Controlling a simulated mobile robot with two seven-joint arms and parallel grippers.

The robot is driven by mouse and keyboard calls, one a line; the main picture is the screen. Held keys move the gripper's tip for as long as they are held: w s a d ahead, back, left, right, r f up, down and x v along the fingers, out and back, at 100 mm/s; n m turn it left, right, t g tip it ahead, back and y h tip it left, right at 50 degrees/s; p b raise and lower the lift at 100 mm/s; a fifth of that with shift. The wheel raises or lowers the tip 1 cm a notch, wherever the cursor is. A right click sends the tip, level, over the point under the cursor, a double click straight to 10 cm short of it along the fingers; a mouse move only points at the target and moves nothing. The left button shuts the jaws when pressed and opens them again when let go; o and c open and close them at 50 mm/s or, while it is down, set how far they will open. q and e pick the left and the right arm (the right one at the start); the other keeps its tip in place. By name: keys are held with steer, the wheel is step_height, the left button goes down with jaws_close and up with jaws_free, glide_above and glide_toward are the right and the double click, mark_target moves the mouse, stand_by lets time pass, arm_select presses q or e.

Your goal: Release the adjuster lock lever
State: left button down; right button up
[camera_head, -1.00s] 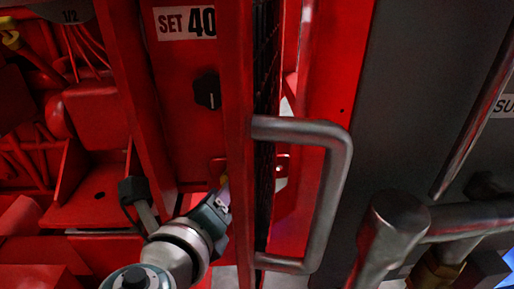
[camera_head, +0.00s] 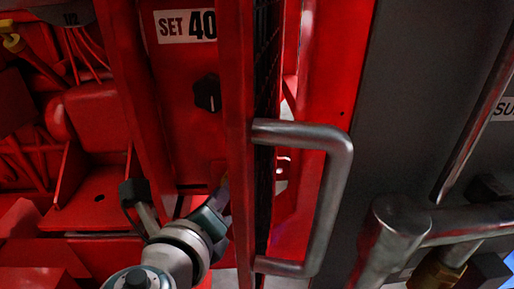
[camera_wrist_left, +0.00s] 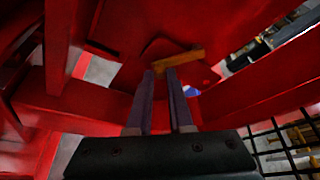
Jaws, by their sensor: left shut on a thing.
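The adjuster lock lever appears to be the short yellow-brown bar (camera_wrist_left: 178,62) on a red plate in the left wrist view. My left gripper (camera_wrist_left: 162,74) has its two fingers at the bar, shut on it near its left part. In the head view my left gripper (camera_head: 222,196) reaches in from the lower left, behind the edge of a red upright. Its fingertips and most of the lever are hidden or dark there. My right gripper is not in view.
A red upright (camera_head: 238,120) stands close right of my gripper, with a grey metal handle (camera_head: 335,200) beyond it. A black knob (camera_head: 207,92) sits below the "SET 40" label (camera_head: 187,26). Thick grey pipes (camera_head: 395,225) fill the lower right.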

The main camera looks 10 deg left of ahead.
arm_select(q)
steer(key=shift+d+f+b, duration=0.1)
steer(key=shift+f+b, duration=0.15)
steer(key=shift+b, duration=0.4)
steer(key=n+b, duration=0.1)
steer(key=b, duration=0.2)
steer(key=d+f+n+t+h+b, duration=0.1)
steer(key=n+b, duration=0.2)
steer(key=b, duration=0.2)
steer(key=shift+w+d+f+t+h+b, duration=0.15)
steer(key=shift+w+d+t+h+b, duration=0.15)
steer(key=shift+d+t, duration=0.1)
steer(key=shift+d+r+n+t+b, duration=0.2)
steer(key=shift+d+n+t+b, duration=0.1)
steer(key=shift+n+b, duration=0.45)
steer(key=c, duration=0.8)
jaws_free()
steer(key=shift+w, duration=0.1)
